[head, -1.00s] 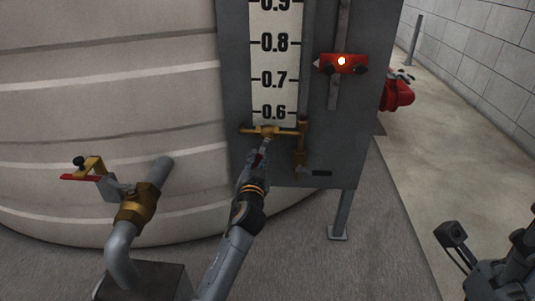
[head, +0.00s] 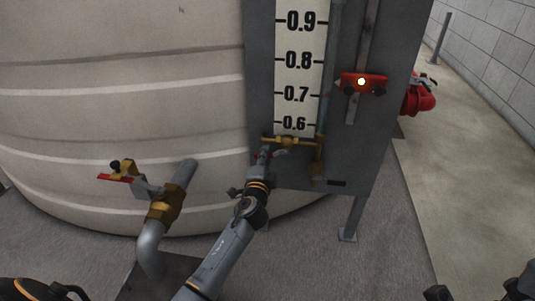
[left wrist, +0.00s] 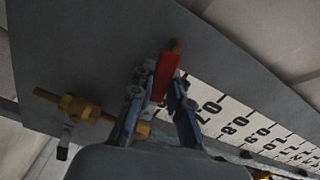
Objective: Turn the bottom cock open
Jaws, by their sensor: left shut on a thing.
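The brass bottom cock (head: 288,141) sits at the foot of the level gauge, below the 0.6 mark. My left gripper (head: 266,154) reaches up to it from below left. In the left wrist view, a red lever (left wrist: 165,77) lies between the two fingers of my left gripper (left wrist: 160,98), which is shut on it. The lever's joint with the cock is partly hidden by the fingers.
A gauge board (head: 260,85) carries the white scale (head: 297,70) and a red indicator (head: 362,83). Another brass fitting (head: 318,170) is at lower right. A pipe with a brass valve (head: 165,207) stands left of my arm. The large tank (head: 120,90) is behind. Open floor lies right.

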